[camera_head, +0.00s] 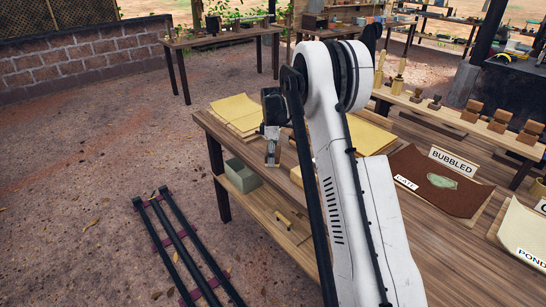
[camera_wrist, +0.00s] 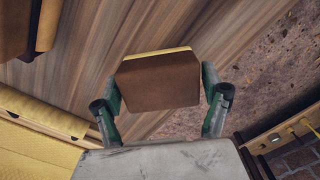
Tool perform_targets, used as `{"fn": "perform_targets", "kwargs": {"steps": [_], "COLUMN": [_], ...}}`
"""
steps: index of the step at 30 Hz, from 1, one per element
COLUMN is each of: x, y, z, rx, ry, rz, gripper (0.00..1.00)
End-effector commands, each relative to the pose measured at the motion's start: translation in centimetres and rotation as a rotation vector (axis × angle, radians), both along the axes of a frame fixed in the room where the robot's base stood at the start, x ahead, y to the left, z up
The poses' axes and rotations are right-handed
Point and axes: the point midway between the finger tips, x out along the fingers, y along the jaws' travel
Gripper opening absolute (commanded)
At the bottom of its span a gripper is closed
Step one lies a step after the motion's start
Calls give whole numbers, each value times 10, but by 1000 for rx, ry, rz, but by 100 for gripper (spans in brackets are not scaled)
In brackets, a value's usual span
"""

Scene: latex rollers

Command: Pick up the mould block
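A brown block with a yellow strip along its far edge (camera_wrist: 158,82), which I take to be the mould block, is centred in the wrist view. My gripper (camera_wrist: 160,88) has one green-lined finger on each side of it. The fingertips are spread wide, close to the block's left and right sides; I cannot tell whether they touch it. In the head view my gripper (camera_head: 272,160) points down at the left edge of the wooden table (camera_head: 445,235), with a small brown patch between its fingers. Whether the block rests on the table or is raised is unclear.
Yellow sheets (camera_head: 238,112) lie beyond my gripper. A brown sheet (camera_head: 432,180) and a "BUBBLED" sign (camera_head: 454,161) lie to the right. A green-grey box (camera_head: 243,175) stands on the lower shelf. Dark rails (camera_head: 180,240) lie on the ground at left. My arm hides the table's middle.

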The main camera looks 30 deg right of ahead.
Motion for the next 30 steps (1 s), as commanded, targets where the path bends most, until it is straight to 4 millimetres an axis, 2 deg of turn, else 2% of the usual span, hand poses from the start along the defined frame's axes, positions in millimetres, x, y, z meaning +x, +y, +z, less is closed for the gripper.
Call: {"fn": "perform_targets", "kwargs": {"steps": [1, 9, 20, 23, 27, 30], "x": [0, 0, 0, 0, 0, -8], "y": [0, 0, 0, 0, 0, 26], "z": [0, 0, 8, 19, 45, 56], "rx": [0, 0, 0, 0, 0, 0], "ry": [0, 0, 0, 0, 0, 0], "rz": [0, 0, 0, 0, 0, 4], "gripper": [69, 34, 34, 34, 34, 34]}}
